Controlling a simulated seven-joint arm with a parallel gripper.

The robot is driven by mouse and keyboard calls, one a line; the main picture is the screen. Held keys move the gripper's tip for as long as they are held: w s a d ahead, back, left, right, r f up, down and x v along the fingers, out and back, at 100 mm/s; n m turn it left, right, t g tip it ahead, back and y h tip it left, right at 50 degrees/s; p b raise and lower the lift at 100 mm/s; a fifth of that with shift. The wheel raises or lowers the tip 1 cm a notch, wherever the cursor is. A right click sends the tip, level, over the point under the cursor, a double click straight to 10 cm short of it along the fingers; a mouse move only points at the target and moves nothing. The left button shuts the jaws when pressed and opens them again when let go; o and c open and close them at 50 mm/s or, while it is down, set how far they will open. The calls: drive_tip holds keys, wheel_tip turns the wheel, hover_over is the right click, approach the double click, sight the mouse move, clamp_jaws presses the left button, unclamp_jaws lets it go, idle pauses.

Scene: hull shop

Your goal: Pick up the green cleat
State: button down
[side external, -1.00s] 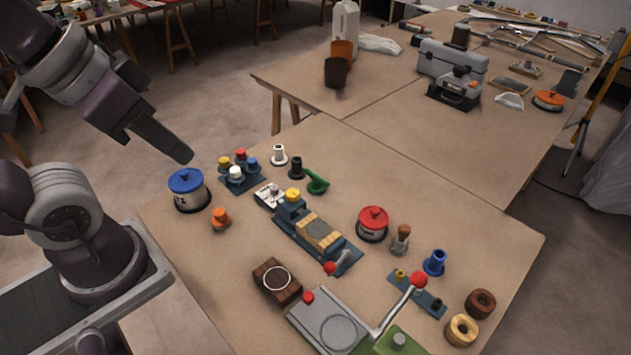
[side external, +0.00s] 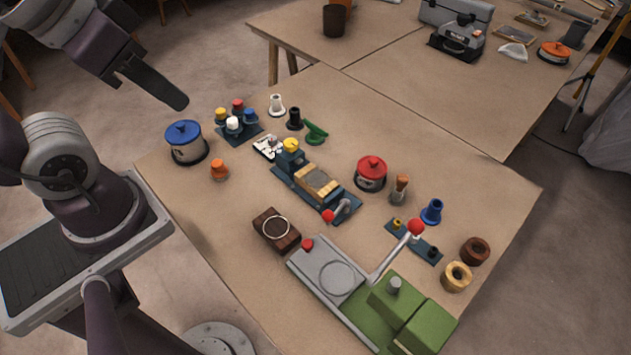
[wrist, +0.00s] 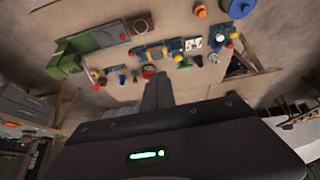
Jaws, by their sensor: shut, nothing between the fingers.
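The green cleat (side external: 315,133) lies on the tabletop beside a black bollard-like fitting (side external: 295,119), toward the back edge of the near table. Nothing covers it in the side external view. My gripper (side external: 181,101) is shut and empty, high at the upper left, well to the left of the cleat and apart from it.
A blue-lidded pot (side external: 187,143) stands below my gripper in the picture. A rack of coloured pegs (side external: 240,128), a white fitting (side external: 276,105) and a blue block assembly (side external: 316,186) crowd around the cleat's left and front. The tabletop (side external: 410,150) right of the cleat is clear.

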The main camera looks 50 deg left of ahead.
drive_tip(key=c, duration=2.1)
unclamp_jaws()
drive_tip(key=o, duration=1.1)
drive_tip(key=shift+c, duration=0.2)
drive_tip(key=n+g, duration=0.6)
drive_tip(key=n, duration=1.5)
hover_over(316, 127)
wheel_tip(316, 127, down, 27)
drive_tip(key=shift+r, duration=0.2)
wheel_tip(316, 127, down, 7)
drive_tip(key=shift+a, duration=0.15)
